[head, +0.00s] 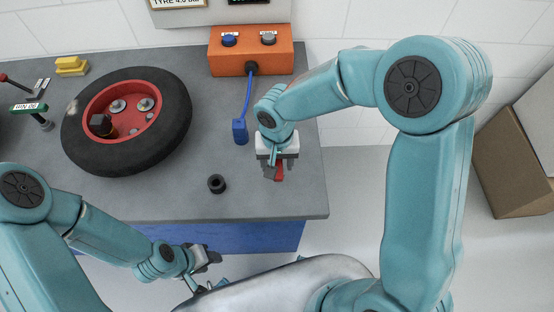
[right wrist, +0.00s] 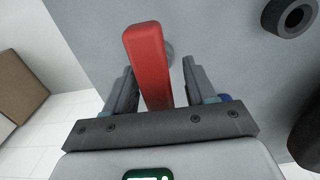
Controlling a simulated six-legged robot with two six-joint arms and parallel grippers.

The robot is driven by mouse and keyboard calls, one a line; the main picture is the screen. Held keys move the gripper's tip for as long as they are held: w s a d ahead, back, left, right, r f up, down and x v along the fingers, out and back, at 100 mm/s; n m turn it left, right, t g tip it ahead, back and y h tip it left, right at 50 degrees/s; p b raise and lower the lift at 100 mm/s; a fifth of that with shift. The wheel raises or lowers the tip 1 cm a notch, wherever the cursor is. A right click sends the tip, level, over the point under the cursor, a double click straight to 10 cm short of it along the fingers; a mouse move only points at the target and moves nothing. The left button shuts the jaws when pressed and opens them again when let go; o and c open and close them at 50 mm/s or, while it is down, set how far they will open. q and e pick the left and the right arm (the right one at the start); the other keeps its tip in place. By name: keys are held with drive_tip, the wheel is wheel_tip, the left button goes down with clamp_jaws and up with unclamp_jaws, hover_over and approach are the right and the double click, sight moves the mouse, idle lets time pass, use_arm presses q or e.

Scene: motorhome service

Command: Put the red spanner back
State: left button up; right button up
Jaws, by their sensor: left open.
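The red spanner (head: 279,173) shows as a short red piece at my right gripper (head: 277,171), over the right end of the grey bench. In the right wrist view its red bar (right wrist: 147,60) runs between the two fingers and past their tips. My right gripper (right wrist: 158,85) has its fingers on either side of the bar, with a gap visible on the right side. My left gripper (head: 207,258) is open and empty, low in front of the bench.
A cardboard box (head: 515,165) stands at the right.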

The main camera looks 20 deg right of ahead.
drive_tip(key=shift+w+r, duration=0.1)
drive_tip(key=shift+r, duration=0.45)
wheel_tip(320, 180, up, 11)
drive_tip(key=shift+f, duration=0.1)
drive_tip(key=shift+r, duration=0.25)
drive_tip(key=shift+f, duration=0.1)
drive_tip(key=shift+s, duration=0.2)
